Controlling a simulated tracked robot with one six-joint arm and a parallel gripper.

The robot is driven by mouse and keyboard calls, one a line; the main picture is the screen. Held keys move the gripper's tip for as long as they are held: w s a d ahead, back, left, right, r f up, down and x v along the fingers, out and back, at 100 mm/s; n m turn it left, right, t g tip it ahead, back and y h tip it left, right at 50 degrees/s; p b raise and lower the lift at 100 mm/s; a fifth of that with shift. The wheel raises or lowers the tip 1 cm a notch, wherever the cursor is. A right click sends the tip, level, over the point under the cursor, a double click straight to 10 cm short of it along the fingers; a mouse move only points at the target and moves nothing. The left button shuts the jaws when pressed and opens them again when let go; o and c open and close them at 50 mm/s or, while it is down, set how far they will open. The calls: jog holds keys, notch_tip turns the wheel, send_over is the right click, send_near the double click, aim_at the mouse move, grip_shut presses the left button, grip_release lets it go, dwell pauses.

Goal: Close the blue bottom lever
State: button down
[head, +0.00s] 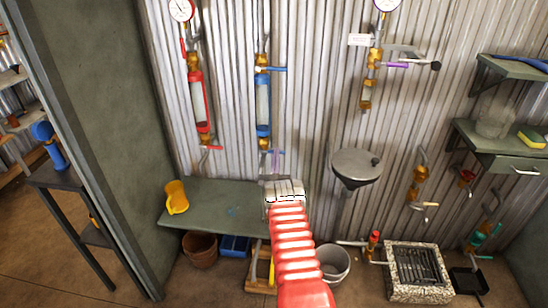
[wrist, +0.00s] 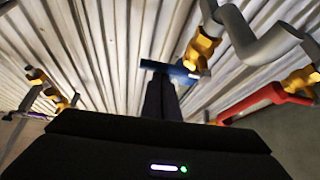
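The blue sight-tube assembly (head: 263,108) hangs on the corrugated wall, with a blue lever (head: 271,69) at its top. My gripper (head: 284,188) is just below that foot, over the bench. In the wrist view a blue lever (wrist: 168,69) lies across the tips of my dark fingers (wrist: 160,90), beside a brass valve (wrist: 202,52). I cannot tell whether the fingers touch or grip it.
A red assembly (head: 198,100) stands to the left, with a red bottom lever (head: 211,147). The green bench (head: 225,190) holds a yellow jug (head: 176,197). A wall basin (head: 357,166) is at the right.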

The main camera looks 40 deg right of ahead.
jog(key=s+a+f, duration=0.1)
jog(key=s+a, duration=0.5)
jog(key=a, duration=0.1)
jog(key=shift+s+f, duration=0.15)
jog(key=shift+f, duration=0.05)
dwell(0.5)
dwell(0.5)
